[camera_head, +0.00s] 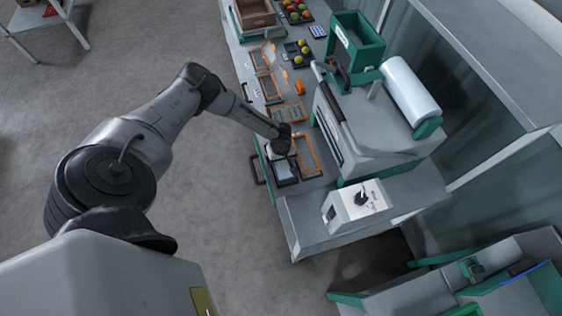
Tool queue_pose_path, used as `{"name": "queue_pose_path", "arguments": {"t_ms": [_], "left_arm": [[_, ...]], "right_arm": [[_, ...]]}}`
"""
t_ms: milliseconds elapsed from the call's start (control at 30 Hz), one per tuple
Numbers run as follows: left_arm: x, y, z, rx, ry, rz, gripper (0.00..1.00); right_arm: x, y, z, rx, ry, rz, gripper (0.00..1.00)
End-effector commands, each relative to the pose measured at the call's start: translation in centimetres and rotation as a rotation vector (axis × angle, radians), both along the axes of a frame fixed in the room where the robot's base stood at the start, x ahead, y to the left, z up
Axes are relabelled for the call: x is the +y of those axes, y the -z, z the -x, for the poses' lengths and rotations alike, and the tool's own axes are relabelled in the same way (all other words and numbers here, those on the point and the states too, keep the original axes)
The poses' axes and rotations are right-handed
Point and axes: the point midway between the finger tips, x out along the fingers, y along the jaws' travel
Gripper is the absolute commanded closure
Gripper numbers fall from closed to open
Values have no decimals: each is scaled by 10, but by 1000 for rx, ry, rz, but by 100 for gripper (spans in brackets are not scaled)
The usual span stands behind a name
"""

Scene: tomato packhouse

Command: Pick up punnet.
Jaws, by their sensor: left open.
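My left gripper (281,152) is over the near end of the bench, pointing down, with its fingers mostly hidden by the wrist. Just below it is a pale tray-like thing in a dark frame (286,172); I cannot tell whether the gripper touches it. A grey, clear-looking shallow container (289,113), which may be the punnet, lies farther along the bench, apart from the gripper. My right gripper is not in view.
Orange outlined frames (309,154) mark the bench top. A wrapping machine with a white film roll (410,89) and a green crate (355,41) stands to the right. Trays of tomatoes (298,52) lie at the back. A control box (357,203) stands at the near end.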

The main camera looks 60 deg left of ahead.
Motion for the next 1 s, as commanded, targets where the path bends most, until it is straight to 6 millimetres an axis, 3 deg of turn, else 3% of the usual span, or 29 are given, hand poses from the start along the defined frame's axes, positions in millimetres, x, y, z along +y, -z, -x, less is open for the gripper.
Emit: {"name": "queue_pose_path", "arguments": {"t_ms": [167, 600, 1000], "left_arm": [[0, 0, 0, 0, 0, 0, 8], [0, -1, 0, 0, 0, 0, 49], [0, -8, 0, 0, 0, 1, 49]], "right_arm": [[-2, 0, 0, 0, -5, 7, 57], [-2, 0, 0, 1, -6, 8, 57], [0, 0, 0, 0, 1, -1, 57]]}}
